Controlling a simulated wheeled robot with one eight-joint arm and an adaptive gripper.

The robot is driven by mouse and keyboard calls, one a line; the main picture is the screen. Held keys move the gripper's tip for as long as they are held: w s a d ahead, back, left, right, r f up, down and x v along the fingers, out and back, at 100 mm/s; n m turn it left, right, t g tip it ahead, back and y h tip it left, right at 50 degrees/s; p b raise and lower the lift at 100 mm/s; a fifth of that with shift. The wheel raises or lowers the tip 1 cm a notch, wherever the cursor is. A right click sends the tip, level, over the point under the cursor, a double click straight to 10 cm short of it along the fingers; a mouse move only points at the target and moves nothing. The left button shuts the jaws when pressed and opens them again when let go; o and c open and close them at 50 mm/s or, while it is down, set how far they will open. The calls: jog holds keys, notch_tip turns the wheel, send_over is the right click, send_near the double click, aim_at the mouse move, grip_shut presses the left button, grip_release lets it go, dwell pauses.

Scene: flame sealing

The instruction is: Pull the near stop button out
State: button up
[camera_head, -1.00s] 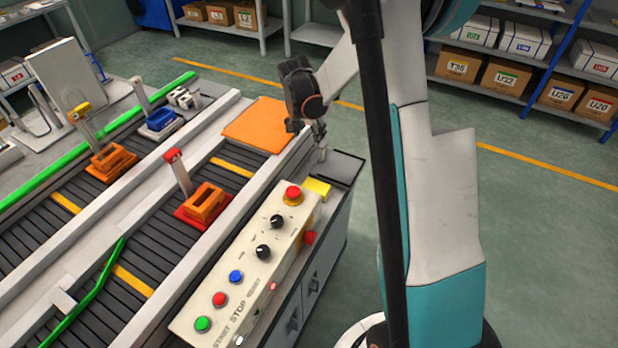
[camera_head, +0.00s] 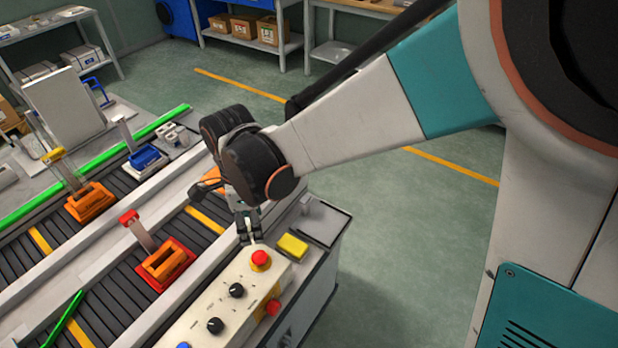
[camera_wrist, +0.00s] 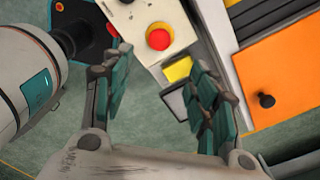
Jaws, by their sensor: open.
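A red mushroom stop button (camera_head: 260,258) on a yellow collar sits at the far end of the cream control panel (camera_head: 205,300). In the wrist view this red button (camera_wrist: 159,38) shows whole, beyond the fingertips and roughly between their lines. A second red button (camera_head: 273,307) sits on the panel's side; a red knob (camera_wrist: 114,30) at the panel edge in the wrist view looks like the same one. I cannot tell whether either is pressed in. My gripper (camera_head: 248,232) is open and empty (camera_wrist: 152,80), just behind and above the top button, apparently not touching it.
A yellow block (camera_head: 292,246) and a dark tray (camera_head: 320,222) lie beyond the panel. Black knobs (camera_head: 236,290) stand nearer on it. The conveyor (camera_head: 105,270) with a red-and-orange fixture (camera_head: 166,264) runs along the left. Open floor (camera_head: 390,230) lies right.

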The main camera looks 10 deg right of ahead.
aim_at(259, 256)
notch_tip(259, 256, down, 14)
jog(key=b, duration=0.4)
jog(key=shift+r, duration=0.15)
jog(key=shift+c, duration=0.6)
